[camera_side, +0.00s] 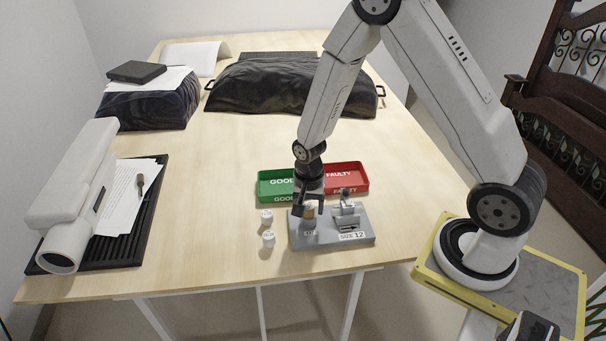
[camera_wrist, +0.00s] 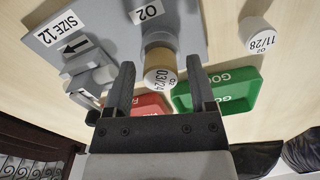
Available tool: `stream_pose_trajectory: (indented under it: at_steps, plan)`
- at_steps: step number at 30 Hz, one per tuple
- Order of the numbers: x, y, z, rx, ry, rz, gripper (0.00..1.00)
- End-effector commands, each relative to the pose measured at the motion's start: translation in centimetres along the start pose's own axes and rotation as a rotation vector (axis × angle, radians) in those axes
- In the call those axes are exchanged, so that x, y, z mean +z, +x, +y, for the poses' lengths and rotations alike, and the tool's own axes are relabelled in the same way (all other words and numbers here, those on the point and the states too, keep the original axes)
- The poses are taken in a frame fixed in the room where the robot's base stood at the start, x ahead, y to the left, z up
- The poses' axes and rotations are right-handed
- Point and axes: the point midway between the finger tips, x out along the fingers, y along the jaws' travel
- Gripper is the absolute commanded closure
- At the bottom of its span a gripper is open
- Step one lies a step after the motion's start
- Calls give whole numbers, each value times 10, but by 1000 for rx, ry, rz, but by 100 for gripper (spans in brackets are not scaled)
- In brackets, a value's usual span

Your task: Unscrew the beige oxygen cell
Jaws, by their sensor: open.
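The beige oxygen cell (camera_wrist: 161,79), labelled O2 03/24, stands in a socket on the grey fixture (camera_wrist: 190,22), beside an O2 label. It also shows, small, in the side view (camera_side: 309,213). My gripper (camera_wrist: 159,66) is open, with one finger on each side of the cell in the wrist view. A gap shows between the cell and each finger. In the side view my gripper (camera_side: 308,208) points down over the left part of the fixture and partly hides the cell. How far down the fingers reach along the cell cannot be told.
A green GOOD tray (camera_side: 262,188) and a red FAULTY tray (camera_side: 362,178) lie just behind the fixture. Two white cells (camera_side: 267,216) (camera_side: 268,239) stand left of it. A metal SIZE 12 gauge (camera_side: 347,214) rises on the fixture's right.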

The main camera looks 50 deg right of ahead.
Motion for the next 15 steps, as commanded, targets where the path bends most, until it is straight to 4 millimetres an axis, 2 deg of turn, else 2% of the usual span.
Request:
stream_pose_trajectory:
  at_steps: [5, 15]
  plan:
    - [0, 0, 0, 0, 41, 0, 29]
    - [0, 0, -1, 0, 284, 0, 29]
